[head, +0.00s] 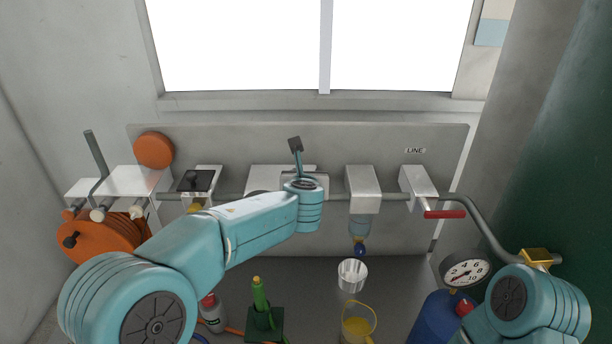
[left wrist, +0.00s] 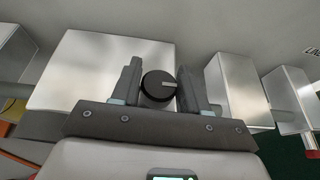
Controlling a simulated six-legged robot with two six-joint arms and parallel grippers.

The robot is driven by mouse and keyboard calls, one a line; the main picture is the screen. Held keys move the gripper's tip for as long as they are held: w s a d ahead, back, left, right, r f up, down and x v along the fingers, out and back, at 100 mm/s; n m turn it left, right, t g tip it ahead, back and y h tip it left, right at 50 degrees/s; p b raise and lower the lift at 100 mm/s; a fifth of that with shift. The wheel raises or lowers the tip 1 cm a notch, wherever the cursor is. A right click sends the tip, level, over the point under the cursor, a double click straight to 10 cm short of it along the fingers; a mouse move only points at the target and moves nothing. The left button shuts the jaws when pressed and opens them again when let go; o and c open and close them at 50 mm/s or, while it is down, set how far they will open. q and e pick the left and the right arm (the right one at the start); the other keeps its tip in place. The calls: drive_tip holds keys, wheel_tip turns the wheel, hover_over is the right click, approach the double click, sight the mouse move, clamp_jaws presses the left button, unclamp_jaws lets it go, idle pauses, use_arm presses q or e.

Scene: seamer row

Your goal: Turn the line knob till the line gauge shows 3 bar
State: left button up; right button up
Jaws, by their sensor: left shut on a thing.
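In the left wrist view, a round black knob (left wrist: 159,87) with a pale pointer line pointing right stands in front of a broad silver box (left wrist: 95,70). My left gripper (left wrist: 158,76) is shut on this knob, one finger on each side. In the head view my left arm reaches to the middle of the pipe row; its wrist hides the knob and fingers. A round white gauge (head: 465,271) with a dark needle stands at the lower right; I cannot read its needle surely, nor tell if it is the line gauge. My right gripper is out of view.
A LINE label (head: 415,150) is on the back panel above a silver box (head: 415,181) with a red lever (head: 445,214). An orange reel (head: 103,240) is at left.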

use_arm(q)
drive_tip(key=shift+f, duration=0.1)
idle(0.5)
drive_tip(key=o, duration=1)
drive_tip(key=shift+c, duration=0.2)
drive_tip(key=shift+s, duration=0.15)
drive_tip(key=shift+s+r+b, duration=0.25)
drive_tip(key=shift+s+b, duration=0.1)
drive_tip(key=b+v, duration=0.3)
drive_tip(key=v, duration=1.2)
drive_tip(key=shift+s+d+b, duration=0.2)
drive_tip(key=shift+b, duration=0.15)
drive_tip(key=shift+w+r, duration=0.1)
drive_tip(key=shift+r, duration=0.05)
